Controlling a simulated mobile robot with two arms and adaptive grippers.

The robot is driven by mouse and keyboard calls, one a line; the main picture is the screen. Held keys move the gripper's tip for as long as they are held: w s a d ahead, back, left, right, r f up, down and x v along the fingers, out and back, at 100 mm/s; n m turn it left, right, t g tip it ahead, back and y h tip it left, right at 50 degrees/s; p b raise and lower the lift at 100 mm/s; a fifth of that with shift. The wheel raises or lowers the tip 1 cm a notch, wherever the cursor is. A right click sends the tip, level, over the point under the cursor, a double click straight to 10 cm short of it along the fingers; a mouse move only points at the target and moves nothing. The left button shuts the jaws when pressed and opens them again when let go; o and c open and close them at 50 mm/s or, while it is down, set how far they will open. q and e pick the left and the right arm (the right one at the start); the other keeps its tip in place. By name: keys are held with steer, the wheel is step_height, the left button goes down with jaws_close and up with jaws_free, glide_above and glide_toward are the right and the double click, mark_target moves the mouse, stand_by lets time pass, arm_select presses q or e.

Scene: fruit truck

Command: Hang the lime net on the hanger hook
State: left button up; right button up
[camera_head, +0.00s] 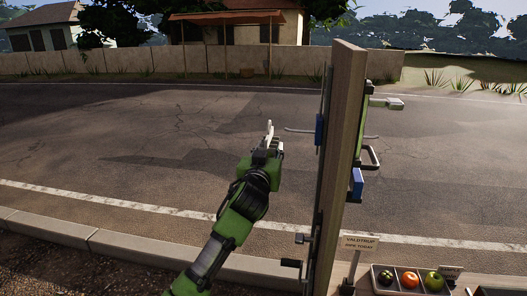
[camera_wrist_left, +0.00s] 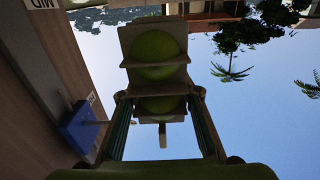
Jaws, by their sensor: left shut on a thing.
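My left gripper (camera_head: 270,141) is raised in front of the wooden post, over the road, and is shut on the lime net. In the head view little of the net can be made out at the fingertips. The hanger hook (camera_head: 298,130) is a thin metal rod reaching left from a blue block (camera_head: 319,130) on the post. The gripper is left of the rod's end, apart from the block. The blue block (camera_wrist_left: 82,127) is left of my fingers in the left wrist view.
The upright wooden post (camera_head: 342,170) stands just right of my gripper. A second blue block (camera_head: 357,185) is on its other side. The air left of the gripper is clear.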

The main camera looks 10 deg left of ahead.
arm_select(q)
steer(key=d+f+b, duration=0.1)
steer(key=d+b, duration=0.2)
steer(key=d, duration=0.3)
steer(key=shift+d, duration=0.4)
stand_by(0.3)
steer(key=shift+f, duration=0.1)
stand_by(0.5)
